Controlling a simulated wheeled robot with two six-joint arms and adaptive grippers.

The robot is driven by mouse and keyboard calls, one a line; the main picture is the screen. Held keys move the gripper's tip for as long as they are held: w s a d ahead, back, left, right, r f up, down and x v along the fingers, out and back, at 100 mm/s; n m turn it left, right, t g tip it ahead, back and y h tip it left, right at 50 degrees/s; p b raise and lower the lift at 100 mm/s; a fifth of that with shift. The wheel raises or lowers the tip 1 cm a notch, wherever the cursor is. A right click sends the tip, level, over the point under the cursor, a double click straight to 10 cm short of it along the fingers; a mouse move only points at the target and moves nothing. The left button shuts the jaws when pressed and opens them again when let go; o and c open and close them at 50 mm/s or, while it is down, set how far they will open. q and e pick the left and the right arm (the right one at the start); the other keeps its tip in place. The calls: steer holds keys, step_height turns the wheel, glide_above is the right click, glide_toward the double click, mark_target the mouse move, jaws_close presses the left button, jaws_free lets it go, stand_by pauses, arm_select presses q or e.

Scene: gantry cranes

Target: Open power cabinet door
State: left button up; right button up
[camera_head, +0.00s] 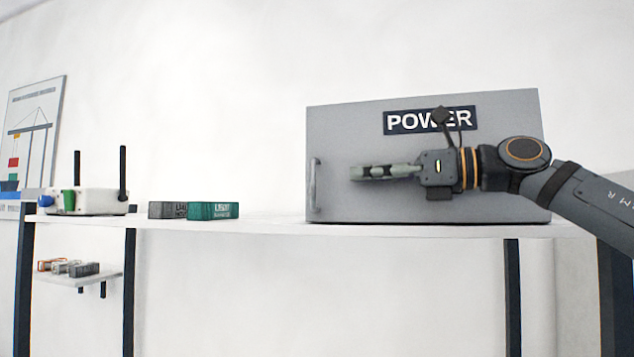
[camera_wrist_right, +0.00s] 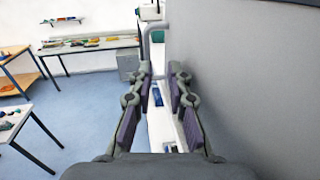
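The grey power cabinet (camera_head: 345,130) stands on the white shelf with a dark "POWER" label on its front. Its door looks shut. A light grey vertical handle (camera_head: 315,186) is at the left edge of the door. My right gripper (camera_head: 353,173) is in front of the door, pointing left, its fingertips a short gap to the right of the handle. In the right wrist view the gripper (camera_wrist_right: 165,78) is open and empty. The handle (camera_wrist_right: 146,44) shows beyond the fingertips, nearer the left finger, with the grey door (camera_wrist_right: 250,75) along the right. My left gripper is not seen.
On the shelf (camera_head: 270,226), left of the cabinet, are a teal box (camera_head: 213,211), a dark grey box (camera_head: 167,210) and a white router (camera_head: 95,202) with antennas. The shelf stretch just left of the cabinet is clear. Tables (camera_wrist_right: 35,118) stand farther off in the wrist view.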

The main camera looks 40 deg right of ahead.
mark_target(325, 169)
steer(key=a+p, duration=0.1)
steer(key=w+a+r+p, duration=0.1)
steer(key=a+p, duration=0.1)
steer(key=a, duration=0.1)
steer(key=shift+w+r, duration=0.25)
steer(key=shift+r, duration=0.1)
steer(key=w+p, duration=0.2)
steer(key=w, duration=0.1)
steer(key=w+a+p, duration=0.1)
steer(key=shift+w+f, duration=0.2)
steer(key=shift+f, duration=0.05)
steer(key=shift+p+x, duration=0.85)
steer(key=shift+p, duration=0.05)
steer(key=shift+a+f, duration=0.15)
steer(key=shift+a, duration=0.2)
steer(key=shift+w+f, duration=0.15)
steer(key=c, duration=0.3)
arm_select(q)
steer(key=s+a+r, duration=0.1)
steer(key=s+r, duration=0.2)
steer(key=r, duration=0.4)
steer(key=shift+a+r, duration=0.35)
arm_select(e)
jaws_close()
